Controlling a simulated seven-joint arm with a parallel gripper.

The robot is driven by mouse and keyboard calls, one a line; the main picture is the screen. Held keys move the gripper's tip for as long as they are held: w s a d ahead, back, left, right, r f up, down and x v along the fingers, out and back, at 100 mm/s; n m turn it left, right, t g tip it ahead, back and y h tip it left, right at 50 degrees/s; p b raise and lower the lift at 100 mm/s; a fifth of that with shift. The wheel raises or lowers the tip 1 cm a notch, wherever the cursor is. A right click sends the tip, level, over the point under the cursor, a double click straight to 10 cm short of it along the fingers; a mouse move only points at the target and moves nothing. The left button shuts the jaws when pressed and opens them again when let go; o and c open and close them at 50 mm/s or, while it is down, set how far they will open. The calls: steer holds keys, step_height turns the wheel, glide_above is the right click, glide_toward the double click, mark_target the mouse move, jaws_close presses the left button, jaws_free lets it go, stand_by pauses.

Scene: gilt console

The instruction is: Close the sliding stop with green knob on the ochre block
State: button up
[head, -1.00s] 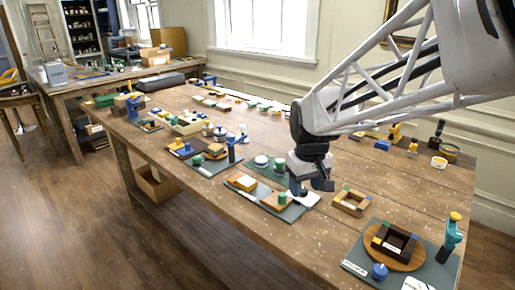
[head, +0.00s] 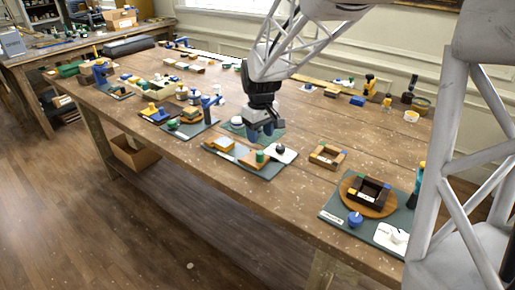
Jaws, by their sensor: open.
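A green knob (head: 260,156) stands on an orange-brown block (head: 248,161) on a dark grey-green board (head: 262,172) near the front edge of the table. The stop's exact slide position is too small to tell.
Another board (head: 196,131) to the left holds an ochre block, a green knob and a blue post. A wooden frame (head: 328,155) lies to the right. Farther right, a board (head: 334,208) carries a round base with a dark square frame.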

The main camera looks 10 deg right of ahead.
mark_target(260, 152)
steer(key=shift+f, duration=0.1)
steer(key=shift+f, duration=3.8)
jaws_close()
